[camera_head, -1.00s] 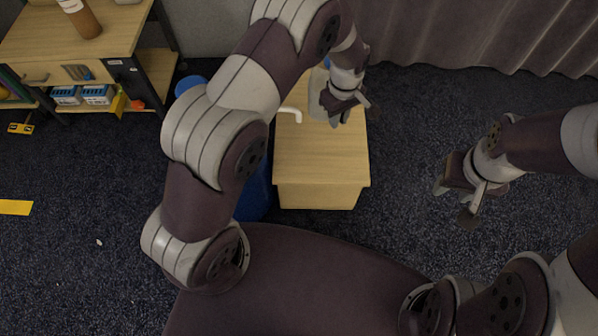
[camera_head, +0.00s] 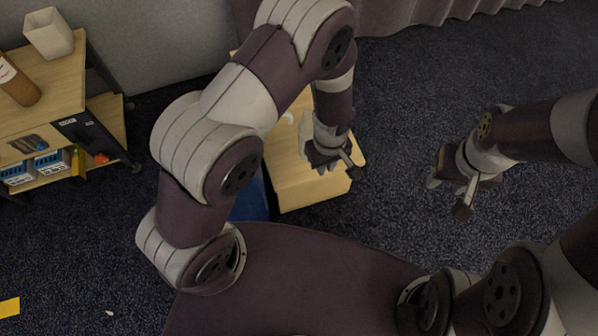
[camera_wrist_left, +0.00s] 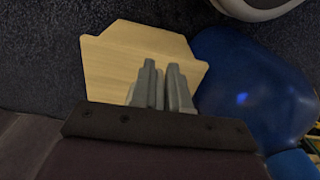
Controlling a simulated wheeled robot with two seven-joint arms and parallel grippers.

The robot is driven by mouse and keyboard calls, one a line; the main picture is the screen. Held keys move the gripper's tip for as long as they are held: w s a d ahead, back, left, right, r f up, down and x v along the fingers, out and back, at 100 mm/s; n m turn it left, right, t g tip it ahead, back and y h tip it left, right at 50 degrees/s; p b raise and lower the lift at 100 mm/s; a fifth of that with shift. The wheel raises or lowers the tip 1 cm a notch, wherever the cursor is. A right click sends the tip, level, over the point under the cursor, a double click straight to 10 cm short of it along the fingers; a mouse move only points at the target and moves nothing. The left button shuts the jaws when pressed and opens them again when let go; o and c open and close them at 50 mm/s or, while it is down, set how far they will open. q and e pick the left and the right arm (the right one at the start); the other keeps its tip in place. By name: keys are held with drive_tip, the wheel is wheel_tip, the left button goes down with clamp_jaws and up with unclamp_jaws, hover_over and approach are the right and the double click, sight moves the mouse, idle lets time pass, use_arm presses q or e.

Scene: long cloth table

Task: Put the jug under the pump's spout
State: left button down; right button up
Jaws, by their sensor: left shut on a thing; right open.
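My left gripper (camera_head: 325,160) is shut on the jug (camera_head: 305,135), a pale grey vessel, of which only a strip shows left of the gripper. They are over the right part of a small wooden stand. The left wrist view shows the fingers (camera_wrist_left: 161,86) close together; the jug cannot be made out there. The pump's white curved spout (camera_head: 288,118) shows just left of the jug; whether the jug is under it I cannot tell. My arm hides most of the pump. My right gripper (camera_head: 457,185) is open and empty, right of the stand.
The wooden stand (camera_head: 310,193) has a blue container (camera_head: 250,203) at its left, also large in the left wrist view (camera_wrist_left: 250,90). A wooden shelf unit (camera_head: 60,85) with a white bin (camera_head: 48,34) stands far left. Carpet right of the stand is clear.

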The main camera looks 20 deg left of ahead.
use_arm(q)
drive_tip(key=a+f+b, duration=0.4)
drive_tip(key=a+f, duration=0.1)
drive_tip(key=f, duration=0.2)
drive_tip(key=shift+s+a+f, duration=0.3)
drive_tip(key=shift+s, duration=0.1)
use_arm(e)
wheel_tip(320, 180, down, 5)
drive_tip(key=shift+f, duration=0.1)
use_arm(q)
drive_tip(key=c, duration=1.5)
unclamp_jaws()
drive_tip(key=shift+f, duration=0.1)
drive_tip(key=shift+c, duration=0.2)
drive_tip(key=o, duration=0.4)
